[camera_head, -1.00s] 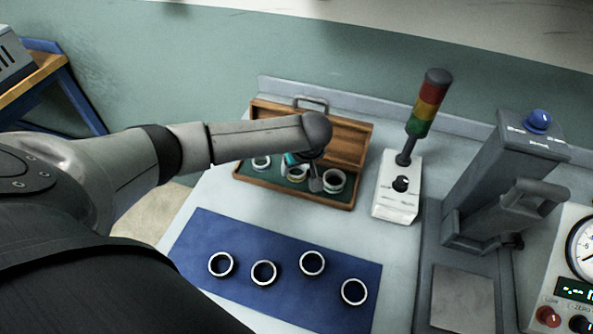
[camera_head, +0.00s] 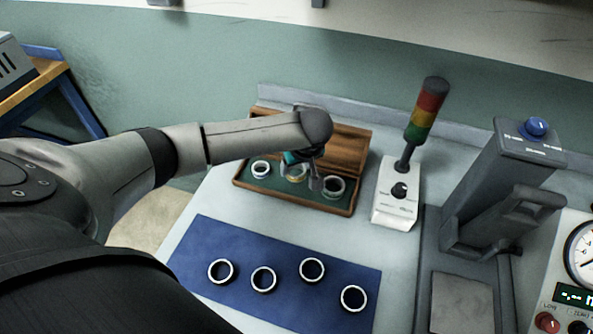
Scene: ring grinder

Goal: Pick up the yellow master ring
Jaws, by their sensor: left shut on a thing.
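The wooden case (camera_head: 291,204) stands open at the back of the bench, with a green lining and a row of rings. The yellow master ring (camera_head: 296,178) is the middle one, mostly hidden behind my gripper. Another ring (camera_head: 260,169) sits to its left and one (camera_head: 334,187) to its right in the case. My left gripper (camera_head: 300,171) reaches down over the case and is shut on the yellow ring. The fingertips are small and partly hidden, and I cannot tell how far the ring is above the lining. My right gripper is out of view.
A blue mat (camera_head: 213,243) in front holds several dark-centred rings (camera_head: 263,279). A signal light (camera_head: 426,108) on a white base (camera_head: 396,205) stands close right of the case. A grey gauge stand (camera_head: 497,190) is farther right. Bare bench lies between case and mat.

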